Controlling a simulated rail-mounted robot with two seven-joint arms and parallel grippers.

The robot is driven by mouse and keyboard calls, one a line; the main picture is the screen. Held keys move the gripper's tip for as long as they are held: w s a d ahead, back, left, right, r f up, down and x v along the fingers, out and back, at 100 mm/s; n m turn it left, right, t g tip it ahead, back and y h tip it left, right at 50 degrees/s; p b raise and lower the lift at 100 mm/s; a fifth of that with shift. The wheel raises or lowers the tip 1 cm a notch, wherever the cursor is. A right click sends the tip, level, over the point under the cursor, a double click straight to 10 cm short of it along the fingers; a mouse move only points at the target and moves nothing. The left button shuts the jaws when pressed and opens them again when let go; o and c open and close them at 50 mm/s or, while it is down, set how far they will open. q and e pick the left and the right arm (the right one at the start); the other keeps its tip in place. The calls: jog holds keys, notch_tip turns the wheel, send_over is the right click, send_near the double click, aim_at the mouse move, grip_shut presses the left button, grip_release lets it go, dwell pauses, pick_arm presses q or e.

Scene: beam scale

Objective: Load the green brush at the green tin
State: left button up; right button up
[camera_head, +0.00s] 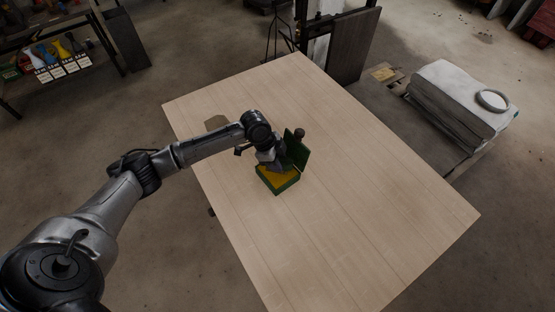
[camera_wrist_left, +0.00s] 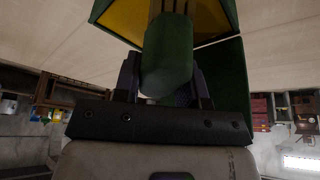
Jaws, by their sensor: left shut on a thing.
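The green tin (camera_head: 287,187) stands on the table with yellow inside; its green lid (camera_head: 299,150) is raised at the right of the gripper. My left gripper (camera_head: 273,164) is at the tin, over its back part. In the left wrist view the gripper (camera_wrist_left: 165,78) is shut on the green brush (camera_wrist_left: 168,58), whose rounded handle end faces the camera. The brush's far end points toward the yellow inside of the tin (camera_wrist_left: 122,18); whether it touches the yellow is unclear. The lid (camera_wrist_left: 228,85) is close to the right finger. My right gripper is in neither view.
The pale wooden table (camera_head: 350,210) is clear on its right and front parts. A small dark round thing (camera_head: 300,133) shows at the lid's top. A stack of grey slabs with a ring (camera_head: 492,100) stands off the table, at the right.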

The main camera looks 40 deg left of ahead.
pick_arm(q)
jog(key=shift+f, duration=0.45)
dwell(0.3)
dwell(0.5)
dwell(0.8)
jog(key=shift+f, duration=0.15)
dwell(0.5)
notch_tip(320, 180, up, 6)
jog(key=p, duration=0.5)
jog(key=shift+f+p, duration=0.2)
jog(key=shift+p, duration=0.2)
jog(key=shift+r+p, duration=0.8)
jog(key=shift+p, duration=0.05)
jog(key=shift+r, duration=0.1)
